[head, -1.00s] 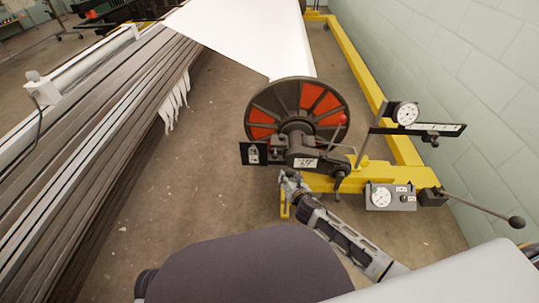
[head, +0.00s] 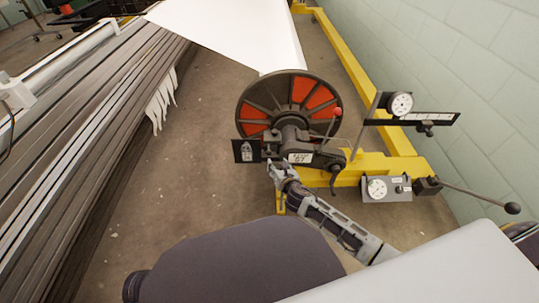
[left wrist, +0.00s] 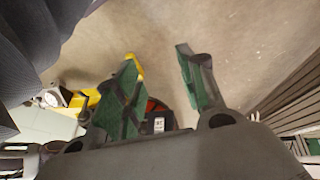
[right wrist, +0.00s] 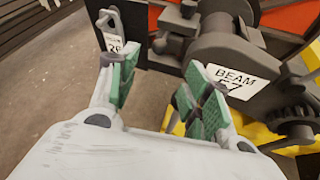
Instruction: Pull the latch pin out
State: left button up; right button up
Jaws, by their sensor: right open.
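My right gripper (head: 278,172) is just below the dark end bracket of the beam in the head view. In the right wrist view its green-padded fingers (right wrist: 157,78) are apart with nothing between them. Beyond them is a grey clamp-like fitting with a short stub (right wrist: 162,45), possibly the latch pin; I cannot tell surely.
The beam's red and black flange (head: 290,105) stands behind the bracket, with white cloth (head: 232,35) leading away. A yellow frame (head: 370,165) carries dials (head: 377,189) and a long lever (head: 480,198) at the right. Grey slats (head: 80,130) run at the left. Floor between is clear.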

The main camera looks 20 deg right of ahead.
aim_at(270, 154)
jog(key=b+x, duration=0.3)
jog(key=x, duration=0.4)
jog(key=shift+w+f, duration=0.1)
jog(key=shift+f, duration=0.05)
jog(key=shift+b+x, duration=0.7)
jog(key=shift+x, duration=0.85)
pick_arm(q)
notch_tip(270, 154, down, 10)
jog(key=d+t+h+b, duration=0.1)
jog(key=d, duration=0.1)
jog(key=shift+w+r+n+t, duration=0.25)
jog(key=shift+w+n+t, duration=0.05)
jog(key=shift+n+t, duration=0.1)
pick_arm(e)
jog(key=shift+x, duration=1.3)
grip_shut()
